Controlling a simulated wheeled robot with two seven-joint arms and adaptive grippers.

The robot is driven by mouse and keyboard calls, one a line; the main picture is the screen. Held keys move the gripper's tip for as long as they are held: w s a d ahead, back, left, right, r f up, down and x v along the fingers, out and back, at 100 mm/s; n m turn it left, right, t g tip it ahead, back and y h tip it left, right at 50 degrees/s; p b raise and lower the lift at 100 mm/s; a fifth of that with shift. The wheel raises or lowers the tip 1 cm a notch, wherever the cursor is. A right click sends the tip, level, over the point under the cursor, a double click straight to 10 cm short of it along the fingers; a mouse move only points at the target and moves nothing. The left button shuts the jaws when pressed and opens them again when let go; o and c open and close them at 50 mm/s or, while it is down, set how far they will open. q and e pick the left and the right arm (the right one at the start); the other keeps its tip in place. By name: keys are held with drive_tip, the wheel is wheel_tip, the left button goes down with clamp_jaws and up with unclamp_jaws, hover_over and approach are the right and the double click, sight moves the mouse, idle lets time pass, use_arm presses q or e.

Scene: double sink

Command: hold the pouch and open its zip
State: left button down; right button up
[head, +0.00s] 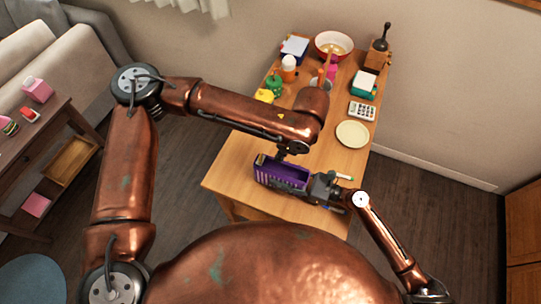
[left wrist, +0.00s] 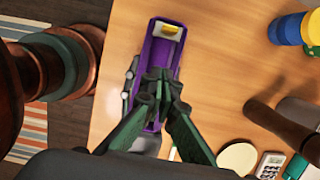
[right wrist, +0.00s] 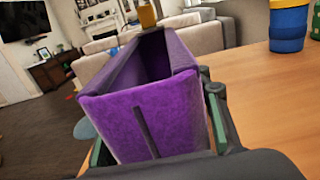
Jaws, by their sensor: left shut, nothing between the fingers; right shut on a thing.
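The purple pouch (head: 285,180) is near the front edge of the wooden table. Its top gapes in the right wrist view (right wrist: 150,112), showing a dark interior. A yellow piece on a pale block, perhaps the zip pull (left wrist: 169,29), sits at the pouch's far end; the yellow piece also shows in the right wrist view (right wrist: 147,16). My right gripper (head: 312,184) is shut on the pouch's near end, one finger on each side. My left gripper (left wrist: 163,92) is shut and empty above the pouch, pointing down, apart from the yellow piece.
A cream plate (head: 352,133), a calculator (head: 362,111), a red-rimmed bowl (head: 334,45) and a coffee grinder (head: 379,50) stand farther back. Bare table lies left of the plate.

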use_arm(q)
drive_tip(key=v, duration=0.7)
drive_tip(key=shift+r, duration=0.2)
use_arm(e)
drive_tip(key=shift+a, duration=0.1)
use_arm(q)
drive_tip(key=shift+s, duration=0.1)
use_arm(e)
drive_tip(key=o, duration=1.3)
drive_tip(key=shift+o, duration=0.2)
